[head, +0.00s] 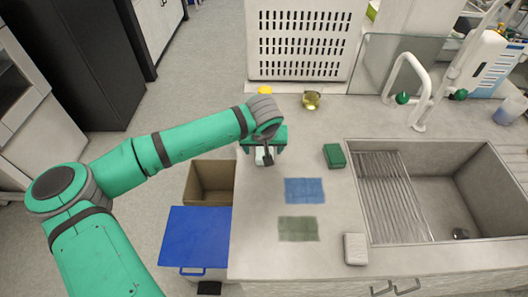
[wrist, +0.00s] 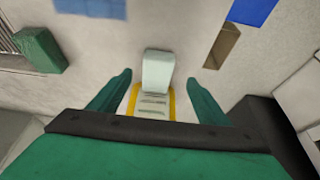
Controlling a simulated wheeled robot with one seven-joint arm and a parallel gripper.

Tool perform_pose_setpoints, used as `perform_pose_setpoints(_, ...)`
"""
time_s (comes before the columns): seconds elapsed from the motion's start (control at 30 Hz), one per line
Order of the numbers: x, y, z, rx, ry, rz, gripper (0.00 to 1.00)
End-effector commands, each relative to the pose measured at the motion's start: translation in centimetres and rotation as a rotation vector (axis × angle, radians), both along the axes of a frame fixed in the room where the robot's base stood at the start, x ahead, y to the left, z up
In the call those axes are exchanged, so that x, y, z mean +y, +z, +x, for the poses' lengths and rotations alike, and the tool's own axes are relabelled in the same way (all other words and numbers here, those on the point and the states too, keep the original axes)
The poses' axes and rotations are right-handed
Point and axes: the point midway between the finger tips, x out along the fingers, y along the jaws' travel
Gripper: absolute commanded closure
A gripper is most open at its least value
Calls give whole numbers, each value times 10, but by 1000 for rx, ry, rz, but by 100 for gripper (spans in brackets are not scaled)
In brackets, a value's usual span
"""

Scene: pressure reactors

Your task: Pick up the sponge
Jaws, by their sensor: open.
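My gripper (head: 264,157) hangs over the left part of the counter, its jaws apart. In the wrist view the two green fingers of my gripper (wrist: 158,78) stand on either side of a pale block (wrist: 157,70), with visible gaps. That block also shows beside the fingers in the head view (head: 260,155); it is partly hidden there. A dark green, sponge-like block (head: 334,156) lies to the right of my gripper, and at the left of the wrist view (wrist: 40,50). A whitish block (head: 355,249) lies near the front edge. I cannot tell for certain which block is the sponge.
A blue cloth (head: 305,190) and a grey-green cloth (head: 298,229) lie flat on the counter (head: 255,240). The sink (head: 440,200) is at right. A cardboard box (head: 209,180) and a blue lid or box (head: 196,237) are at left. A yellowish glass (head: 311,100) stands behind.

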Motion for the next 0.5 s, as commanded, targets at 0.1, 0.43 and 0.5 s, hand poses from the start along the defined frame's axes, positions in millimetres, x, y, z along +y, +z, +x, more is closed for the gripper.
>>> perform_pose_setpoints(0.1,0,-14,6,0,0,0,30)
perform_pose_setpoints(0.43,-2,-38,18,-1,-1,3,30)
perform_pose_setpoints(0.5,-3,-48,23,-1,0,2,30)
